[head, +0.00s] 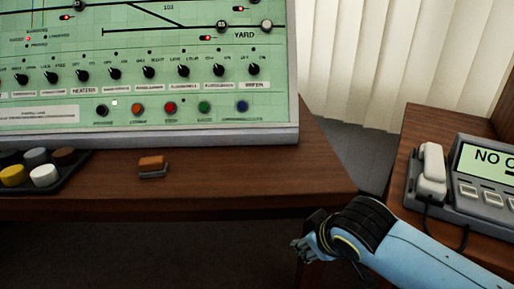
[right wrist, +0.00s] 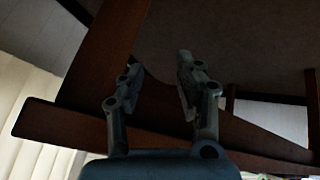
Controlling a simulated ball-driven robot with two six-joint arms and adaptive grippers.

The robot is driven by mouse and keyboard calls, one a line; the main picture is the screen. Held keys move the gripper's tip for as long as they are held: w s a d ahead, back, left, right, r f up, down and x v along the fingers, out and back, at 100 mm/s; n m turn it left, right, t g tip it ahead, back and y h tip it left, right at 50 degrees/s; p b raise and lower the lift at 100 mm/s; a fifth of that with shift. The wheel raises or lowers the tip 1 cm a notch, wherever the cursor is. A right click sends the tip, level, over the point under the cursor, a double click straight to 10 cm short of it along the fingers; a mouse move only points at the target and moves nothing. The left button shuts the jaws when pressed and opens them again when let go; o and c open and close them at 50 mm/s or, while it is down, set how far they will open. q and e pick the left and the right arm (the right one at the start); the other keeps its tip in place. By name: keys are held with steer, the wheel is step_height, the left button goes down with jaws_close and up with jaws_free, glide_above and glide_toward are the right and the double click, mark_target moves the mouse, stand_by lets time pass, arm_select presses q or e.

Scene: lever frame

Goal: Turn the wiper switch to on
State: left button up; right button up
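The wiper switch (head: 253,70) is a black rotary knob at the right end of the knob row on the green control panel (head: 230,52), above a white label. Its pointer is too small to read for certain. My right gripper (head: 301,249) is below and to the right of the panel, lower than the desk's front edge and well apart from the switch. In the right wrist view my right gripper (right wrist: 158,82) has its two fingers spread with nothing between them. My left gripper is not in view.
A row of coloured push buttons (head: 170,107) sits below the knobs. An orange-topped block (head: 152,166) and a dark tray (head: 75,170) of coloured round pieces are on the wooden desk (head: 230,178). A telephone (head: 432,172) stands on the right-hand desk, beyond a gap.

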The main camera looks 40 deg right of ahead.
mark_target(252, 65)
step_height(252, 65, up, 10)
steer(key=w+t, duration=0.2)
steer(key=w+d+r+t, duration=0.1)
steer(key=w+r, duration=0.1)
steer(key=w, duration=0.1)
steer(key=w+d+r+t+h, duration=0.1)
steer(key=w+r, duration=0.2)
steer(key=w+d+r+t, duration=0.1)
steer(key=w+r, duration=0.2)
steer(key=shift+w+t+h, duration=0.3)
steer(key=shift+w+t, duration=0.05)
steer(key=shift+t, duration=0.05)
steer(key=w+d+r+n+t, duration=0.2)
steer(key=w+r+t, duration=0.3)
steer(key=w+r, duration=0.45)
steer(key=x, duration=0.3)
steer(key=r+b+x, duration=0.1)
steer(key=x, duration=0.5)
steer(key=shift+w+d+r, duration=0.15)
steer(key=shift+w+r, duration=0.05)
steer(key=shift+w, duration=0.1)
steer(key=shift+w+d, duration=0.1)
steer(key=shift+w, duration=0.2)
jaws_close()
